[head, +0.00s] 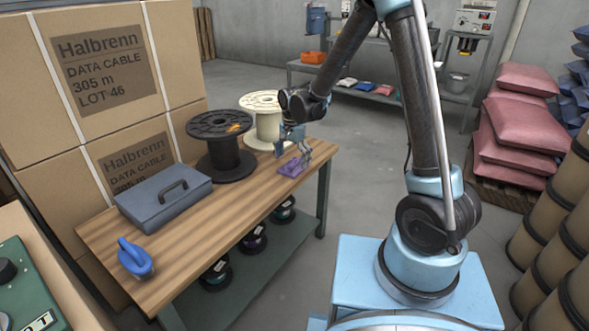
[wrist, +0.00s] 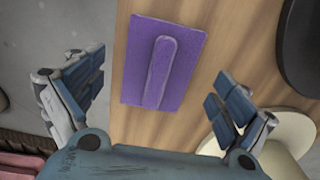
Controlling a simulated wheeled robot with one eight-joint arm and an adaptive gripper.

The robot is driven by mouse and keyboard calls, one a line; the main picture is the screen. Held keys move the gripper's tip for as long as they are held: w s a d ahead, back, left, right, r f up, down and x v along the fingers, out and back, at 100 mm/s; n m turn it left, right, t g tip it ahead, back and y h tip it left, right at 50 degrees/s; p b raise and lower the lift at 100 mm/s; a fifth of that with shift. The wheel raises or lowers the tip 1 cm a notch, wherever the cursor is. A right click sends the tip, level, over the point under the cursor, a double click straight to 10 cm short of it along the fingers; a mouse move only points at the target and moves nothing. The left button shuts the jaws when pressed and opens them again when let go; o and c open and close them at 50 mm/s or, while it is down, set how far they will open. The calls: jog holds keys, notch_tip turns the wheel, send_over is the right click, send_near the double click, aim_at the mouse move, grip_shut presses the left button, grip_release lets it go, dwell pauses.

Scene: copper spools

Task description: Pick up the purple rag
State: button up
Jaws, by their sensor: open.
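The purple rag (head: 291,168) lies flat on the wooden table near its far right end. In the wrist view the rag (wrist: 186,85) is a purple rectangle with a raised rounded strip along its middle. My gripper (head: 303,152) is just above the rag in the head view. In the wrist view my gripper (wrist: 155,90) is open, with one finger on each side of the rag and nothing between them. The fingers look apart from the rag.
On the wooden table (head: 195,225) stand a black spool (head: 222,150), a cream spool (head: 265,128), a grey box with a handle (head: 165,195) and a blue tool (head: 133,258). Stacked cartons (head: 110,80) stand behind. The table between the blue tool and the rag is mostly clear.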

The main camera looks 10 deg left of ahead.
aim_at(292, 163)
jog(key=shift+f, duration=1.2)
jog(key=c, duration=1.1)
jog(key=shift+c, duration=0.2)
notch_tip(292, 163, up, 10)
jog(key=shift+r, duration=0.1)
